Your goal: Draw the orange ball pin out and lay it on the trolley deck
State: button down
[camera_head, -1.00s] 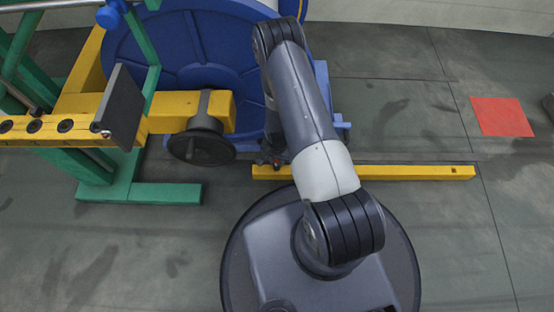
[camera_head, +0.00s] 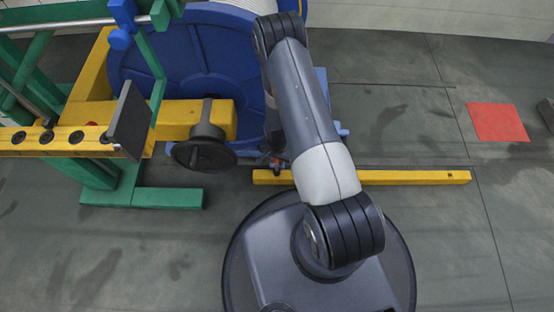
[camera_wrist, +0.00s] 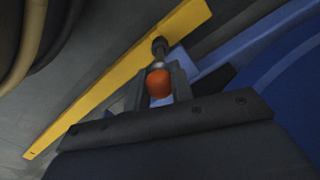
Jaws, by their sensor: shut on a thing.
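The orange ball pin (camera_wrist: 159,83) shows in the wrist view as a rounded orange head, with a dark, knob-like part just beyond it. My gripper (camera_wrist: 160,88) has its two fingers shut on it, one on either side of the orange head. In the head view my gripper (camera_head: 274,163) is mostly hidden behind my arm, low beside the blue reel frame and near the yellow floor bar. Whether the pin still sits in a hole cannot be told. I cannot pick out the trolley deck for certain.
A yellow bar (camera_head: 400,177) lies along the floor beyond my base. A large blue reel (camera_head: 195,62), a black handwheel (camera_head: 205,153) and a green frame (camera_head: 165,197) stand to the left. A red floor patch (camera_head: 497,122) lies at right, with open floor around it.

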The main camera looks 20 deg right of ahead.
jog(key=shift+r+p, duration=0.9)
jog(key=shift+r, duration=0.85)
jog(key=shift+r, duration=0.1)
